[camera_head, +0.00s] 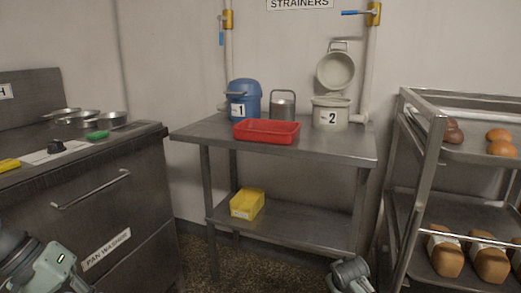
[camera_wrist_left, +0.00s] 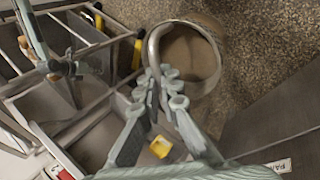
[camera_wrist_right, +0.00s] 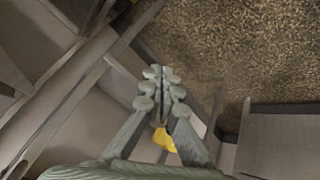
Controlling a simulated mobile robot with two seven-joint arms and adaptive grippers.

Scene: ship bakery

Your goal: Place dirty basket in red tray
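The red tray (camera_head: 267,131) sits empty on the upper shelf of the steel table (camera_head: 345,148), near its front edge. In the left wrist view my left gripper (camera_wrist_left: 160,78) is closed on the curved metal handle of a round basket (camera_wrist_left: 205,82), which I take to be the dirty basket. Its inside looks brown, and it hangs over the speckled floor. The basket is not visible in the head view, where only part of my left arm shows at lower left. My right gripper (camera_wrist_right: 163,74) is shut and empty, low in front of the table.
A blue container marked 1 (camera_head: 244,99), a metal canister (camera_head: 283,105) and a pale container marked 2 (camera_head: 330,113) stand behind the tray. A yellow bin (camera_head: 247,204) is on the lower shelf. The pan washer (camera_head: 90,200) is left; a bread rack (camera_head: 398,190) is right.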

